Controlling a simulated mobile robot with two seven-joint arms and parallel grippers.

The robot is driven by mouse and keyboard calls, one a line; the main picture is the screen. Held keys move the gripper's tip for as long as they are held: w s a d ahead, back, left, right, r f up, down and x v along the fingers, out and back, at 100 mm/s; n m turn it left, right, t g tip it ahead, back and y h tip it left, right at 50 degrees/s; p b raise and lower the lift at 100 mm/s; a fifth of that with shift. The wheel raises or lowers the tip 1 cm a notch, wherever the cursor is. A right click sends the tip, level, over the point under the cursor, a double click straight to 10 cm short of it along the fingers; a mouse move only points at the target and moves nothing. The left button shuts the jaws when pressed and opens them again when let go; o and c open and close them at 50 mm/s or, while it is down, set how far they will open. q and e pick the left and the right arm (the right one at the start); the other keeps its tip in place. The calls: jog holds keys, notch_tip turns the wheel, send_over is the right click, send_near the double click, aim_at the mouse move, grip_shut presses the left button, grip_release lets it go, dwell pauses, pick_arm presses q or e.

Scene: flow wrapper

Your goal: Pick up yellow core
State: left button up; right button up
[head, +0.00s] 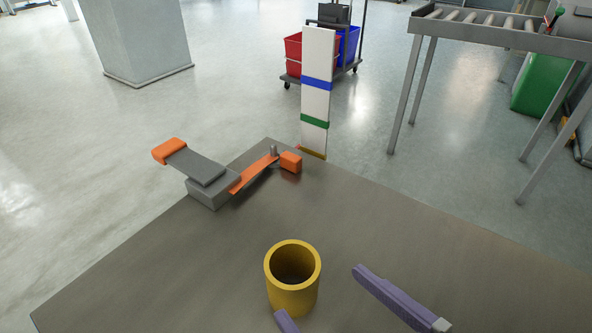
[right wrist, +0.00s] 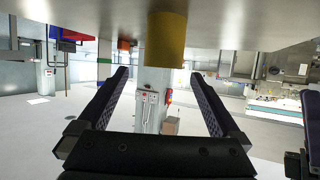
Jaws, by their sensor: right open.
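The yellow core (head: 292,302) is a hollow open-topped cylinder standing upright on the grey-brown table (head: 400,240), near the bottom middle of the head view. My right gripper (head: 320,292) is open, its two purple fingers apart near the core. One finger lies to the right of the core, and the other shows only in part at its lower front edge. In the right wrist view, which appears upside down, the yellow core (right wrist: 167,42) shows ahead, in line with the gap between the open fingers (right wrist: 160,74). I cannot tell whether a finger touches it.
A grey and orange lever device (head: 213,188) sits at the table's far left edge. A white post with coloured bands (head: 316,105) rises at the far corner. A roller conveyor (head: 490,28) stands beyond, at upper right. The table around the core is mostly clear.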

aim_at(307, 286)
jog(key=shift+b+x, duration=0.3)
jog(key=shift+x, duration=0.75)
jog(key=b+x, duration=0.2)
jog(key=x, duration=0.3)
jog(key=shift+w+a+f, duration=0.1)
jog(key=shift+a+f, duration=0.2)
jog(key=shift+a, duration=0.05)
jog(key=c, duration=1.4)
jog(key=shift+o, duration=0.2)
